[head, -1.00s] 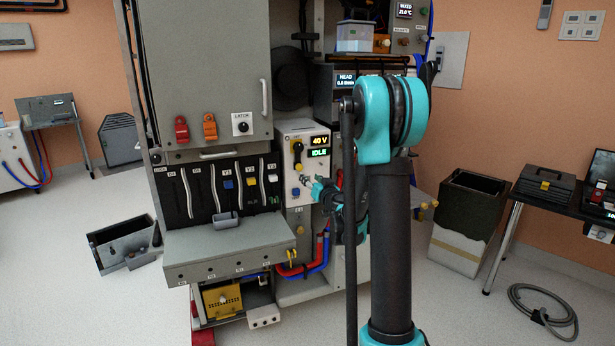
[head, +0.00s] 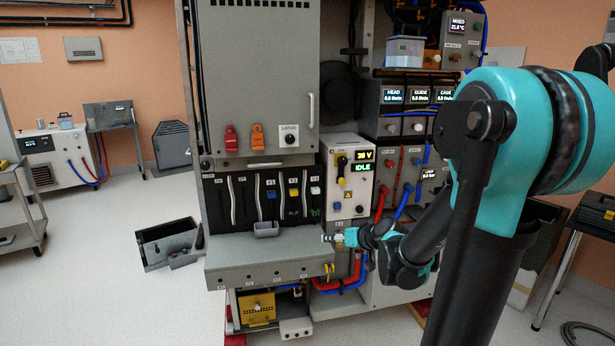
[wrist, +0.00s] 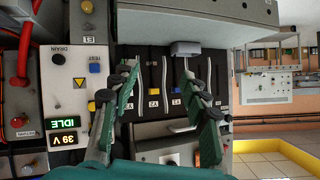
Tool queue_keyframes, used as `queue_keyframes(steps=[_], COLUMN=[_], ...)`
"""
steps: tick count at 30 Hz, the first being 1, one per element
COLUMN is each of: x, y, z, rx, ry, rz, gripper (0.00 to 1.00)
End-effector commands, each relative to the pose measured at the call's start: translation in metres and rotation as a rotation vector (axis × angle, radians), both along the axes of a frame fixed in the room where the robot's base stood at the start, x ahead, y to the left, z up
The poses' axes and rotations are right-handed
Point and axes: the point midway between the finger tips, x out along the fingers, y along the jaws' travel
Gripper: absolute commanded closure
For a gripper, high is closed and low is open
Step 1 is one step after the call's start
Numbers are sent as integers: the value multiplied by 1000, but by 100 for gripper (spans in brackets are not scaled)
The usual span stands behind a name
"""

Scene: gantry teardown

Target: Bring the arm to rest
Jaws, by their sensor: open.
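My gripper (head: 332,238) is open and empty, at the end of my teal and black arm (head: 400,252). In the head view it points left, in front of the right end of the grey ledge and below the IDLE panel (head: 347,185). In the wrist view my gripper (wrist: 161,72) shows two green, spread fingers with nothing between them. Behind them is the black slotted panel (wrist: 150,90) with its labelled levers. The IDLE panel (wrist: 66,90) is left of the fingers and reads 39 V. I cannot tell how far the fingertips are from the panel.
The grey ledge (head: 265,262) juts out below the slots, with a small grey cup (head: 266,229) at it. The cabinet door (head: 262,80) is above. Red and blue hoses (head: 345,283) hang at right.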

Motion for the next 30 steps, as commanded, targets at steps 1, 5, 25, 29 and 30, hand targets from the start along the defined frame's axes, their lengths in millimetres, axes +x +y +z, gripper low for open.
queue_keyframes(steps=[1,5,25,29,30], x=[-28,-95,-229,-229,-229], y=[-2,-19,-96,-96,-96], z=[-13,-51,-114,-114,-114], rx=[-32,-125,-353,-353,-353], ry=[69,260,602,602,602], rz=[0,-43,-314,-313,-313], gripper=[54,54,54,54,54])
